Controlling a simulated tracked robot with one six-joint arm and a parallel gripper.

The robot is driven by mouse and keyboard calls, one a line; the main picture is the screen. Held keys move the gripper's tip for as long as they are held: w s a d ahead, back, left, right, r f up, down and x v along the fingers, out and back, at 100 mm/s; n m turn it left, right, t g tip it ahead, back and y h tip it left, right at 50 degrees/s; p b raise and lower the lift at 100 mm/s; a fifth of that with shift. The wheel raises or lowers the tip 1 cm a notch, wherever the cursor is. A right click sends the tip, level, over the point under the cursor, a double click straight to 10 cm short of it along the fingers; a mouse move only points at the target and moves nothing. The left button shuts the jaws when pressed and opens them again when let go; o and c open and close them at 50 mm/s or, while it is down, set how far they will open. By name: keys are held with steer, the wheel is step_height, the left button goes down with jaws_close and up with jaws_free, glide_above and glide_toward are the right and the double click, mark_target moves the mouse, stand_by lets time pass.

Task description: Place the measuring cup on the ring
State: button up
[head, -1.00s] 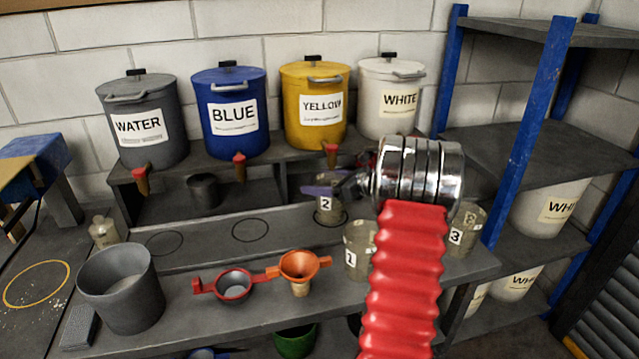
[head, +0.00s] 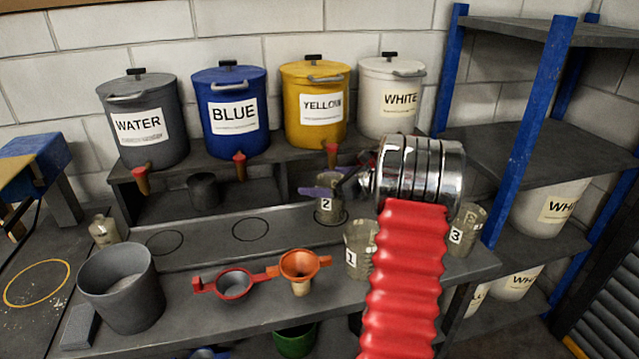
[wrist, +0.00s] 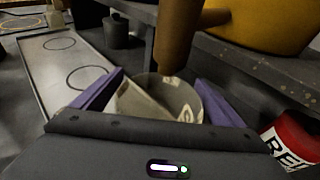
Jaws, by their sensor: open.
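The measuring cup (head: 326,214), a translucent grey cup labelled 2, stands upright under the yellow drum's tap. It appears to stand on a drawn ring (head: 344,222), partly hidden by the cup. My gripper (head: 322,191) is at the cup's upper part, with purple fingers. In the wrist view, the cup (wrist: 175,95) sits between the spread fingers of my gripper (wrist: 159,78), which is open. The cup's base is hidden there. Two empty rings, a left ring (head: 165,256) and a middle ring (head: 250,241), lie on the shelf to the left.
Cup 1 (head: 359,240) and cup 3 (head: 466,228) stand in front and to the right. The yellow drum's tap (wrist: 178,40) hangs close above the gripper. A red strainer (head: 234,272), orange funnel (head: 299,262) and grey bucket (head: 125,300) occupy the front bench.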

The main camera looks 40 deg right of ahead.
steer(key=v, duration=1.2)
stand_by(0.5)
steer(key=s+a+r+n+g+h, duration=0.1)
steer(key=s+a+r+n+g, duration=0.1)
steer(key=a+r+n+g, duration=0.6)
steer(key=a+r+n, duration=0.2)
steer(key=a+n, duration=0.7)
steer(key=a, duration=0.7)
steer(key=s+a+f+n, duration=0.2)
steer(key=s+a+n, duration=0.3)
steer(key=a, duration=0.3)
steer(key=s+a+f+n+h, duration=0.1)
steer(key=s+a+f+n, duration=0.2)
steer(key=a+n, duration=0.3)
steer(key=s+a+f+n+h, duration=0.1)
steer(key=s+a+n, duration=0.4)
steer(key=a, duration=0.5)
steer(key=shift+s+a+f+n+g, duration=0.3)
steer(key=shift+s+f, duration=0.35)
steer(key=shift+s, duration=0.2)
